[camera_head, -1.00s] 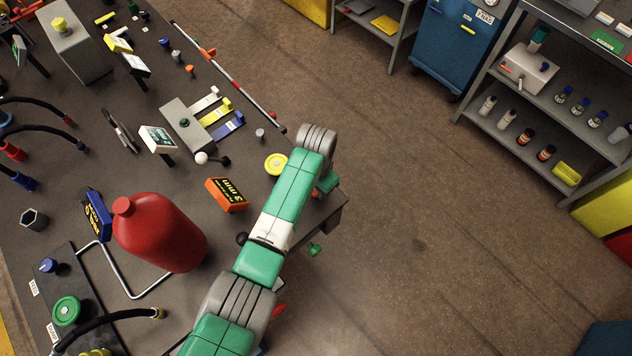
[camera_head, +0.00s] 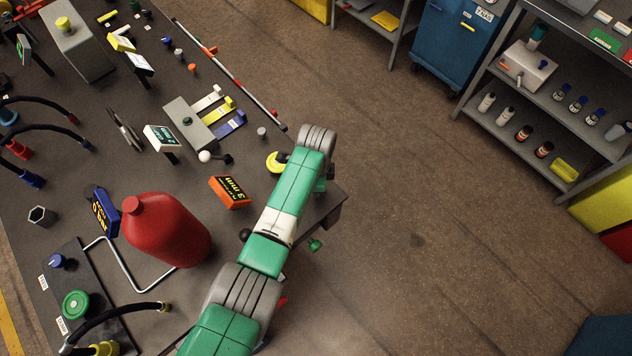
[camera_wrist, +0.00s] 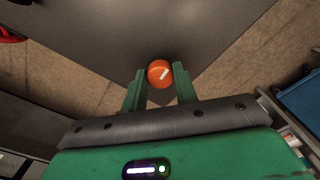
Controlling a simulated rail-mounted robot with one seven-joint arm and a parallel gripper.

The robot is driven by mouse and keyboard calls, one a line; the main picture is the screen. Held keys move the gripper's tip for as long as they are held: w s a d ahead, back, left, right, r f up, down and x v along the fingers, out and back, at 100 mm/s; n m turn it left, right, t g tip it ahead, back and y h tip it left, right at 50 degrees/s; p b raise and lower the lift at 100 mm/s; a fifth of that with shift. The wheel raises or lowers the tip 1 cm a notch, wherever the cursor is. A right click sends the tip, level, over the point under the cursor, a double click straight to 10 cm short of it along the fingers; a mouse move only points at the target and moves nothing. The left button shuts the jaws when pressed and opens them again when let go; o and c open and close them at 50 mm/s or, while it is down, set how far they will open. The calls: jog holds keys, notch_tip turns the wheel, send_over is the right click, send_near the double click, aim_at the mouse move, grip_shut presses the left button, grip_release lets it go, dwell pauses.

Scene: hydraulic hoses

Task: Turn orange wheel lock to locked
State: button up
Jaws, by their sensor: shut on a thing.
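The orange wheel lock (camera_wrist: 160,73) shows in the wrist view as a round orange knob with a pale slanted bar on its face. It sits near the corner of a dark grey surface. My gripper (camera_wrist: 159,80) has its two green fingers on either side of the knob and is shut on it. In the head view, my green and grey arm reaches over the table's right corner and hides the orange wheel lock and the fingers.
A red canister (camera_head: 165,230) stands on the crowded workbench, left of my arm. An orange 3 mm sign (camera_head: 230,192) and a yellow disc (camera_head: 275,162) are close to the arm. The floor (camera_head: 430,230) right of the bench is clear up to the shelf (camera_head: 560,100).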

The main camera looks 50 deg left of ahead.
jog(key=shift+r+m, duration=0.1)
jog(key=shift+m, duration=0.5)
jog(key=o, duration=1)
notch_tip(320, 180, up, 8)
jog(key=shift+f+p, duration=0.15)
jog(key=shift+p, duration=0.7)
